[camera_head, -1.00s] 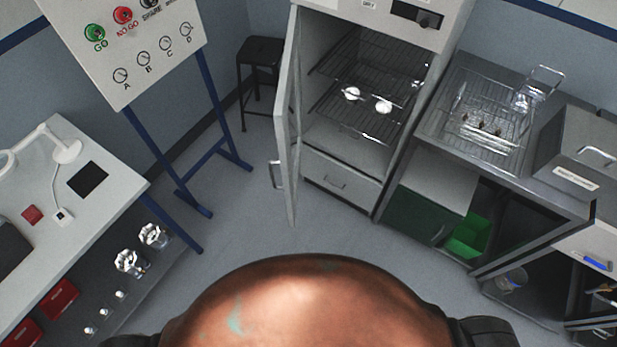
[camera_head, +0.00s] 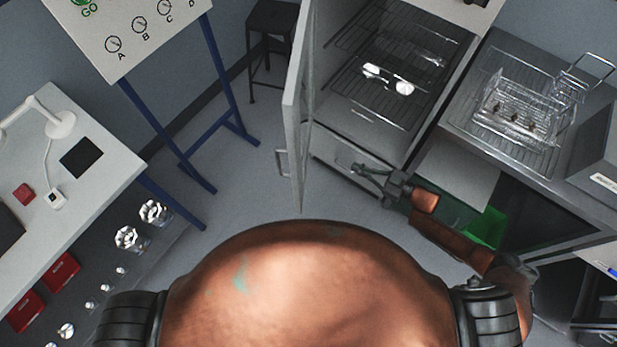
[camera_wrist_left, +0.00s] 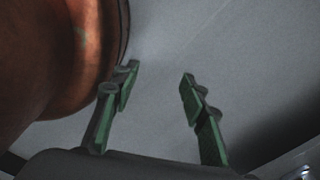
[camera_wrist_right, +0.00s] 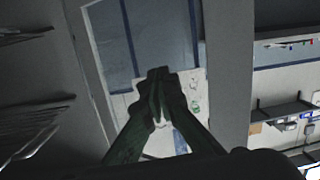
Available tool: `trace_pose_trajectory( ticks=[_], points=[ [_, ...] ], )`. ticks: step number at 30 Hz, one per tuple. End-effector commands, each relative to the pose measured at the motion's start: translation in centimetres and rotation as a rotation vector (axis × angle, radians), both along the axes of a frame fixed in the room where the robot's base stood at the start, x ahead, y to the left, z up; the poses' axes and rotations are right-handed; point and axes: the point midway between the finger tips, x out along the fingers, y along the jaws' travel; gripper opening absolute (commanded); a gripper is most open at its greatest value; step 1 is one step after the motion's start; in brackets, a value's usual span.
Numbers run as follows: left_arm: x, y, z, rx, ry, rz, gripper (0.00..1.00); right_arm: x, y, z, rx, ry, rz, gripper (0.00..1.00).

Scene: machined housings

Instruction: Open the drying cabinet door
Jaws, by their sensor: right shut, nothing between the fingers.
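The drying cabinet (camera_head: 360,125) stands at the upper middle of the head view with its front open. Its door (camera_head: 293,115) is hinged at the left and stands swung out, seen nearly edge-on. The door handle (camera_head: 281,163) is on its left, outer side. My right gripper (camera_head: 360,169) is shut and empty, in front of the cabinet's lower part, right of the door. My left gripper (camera_wrist_left: 158,76) is open and empty over the floor.
Wire racks (camera_head: 390,70) in the cabinet hold shiny items. A steel bench (camera_head: 465,120) with a wire basket (camera_head: 520,108) stands at the right. A white table (camera_head: 110,170) and a board (camera_head: 120,35) on blue legs are at the left.

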Motion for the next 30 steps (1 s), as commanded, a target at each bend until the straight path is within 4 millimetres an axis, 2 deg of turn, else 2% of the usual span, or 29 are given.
trace_pose_trajectory(
  ticks=[1, 3, 6, 9, 13, 17, 24, 30],
  points=[
    [0.2, 0.0, -0.7, 0.0, -0.002, -0.001, 0.4, -1.7, 1.5, 2.4, 0.037, -0.008, 0.113, 0.0],
    [0.7, 0.0, -1.0, -0.001, -0.008, -0.002, 0.4, -4.3, 3.0, 5.3, 0.089, 0.003, 0.236, 0.0],
    [1.9, -0.1, -1.2, -0.002, -0.023, -0.005, 0.4, -7.3, 4.0, 8.0, 0.14, 0.028, 0.357, 0.0],
    [2.7, -0.1, -1.2, -0.002, -0.035, -0.007, 0.4, -9.0, 4.4, 9.4, 0.167, 0.046, 0.42, 0.0],
    [2.8, -0.1, -1.1, -0.002, -0.036, -0.007, 0.4, -9.5, 5.4, 10.0, 0.179, 0.054, 0.441, 0.0],
    [2.4, -0.1, -0.9, -0.002, -0.03, -0.006, 0.4, -9.2, 7.4, 10.1, 0.18, 0.051, 0.44, 0.0],
    [1.4, -0.1, -0.5, -0.001, -0.018, -0.003, 0.4, -8.6, 12.3, 10.1, 0.179, 0.05, 0.438, 0.0],
    [1.4, -0.1, -0.2, -0.001, -0.019, -0.002, 0.4, -8.2, 15.9, 10.0, 0.178, 0.051, 0.436, 0.0]
  ],
)
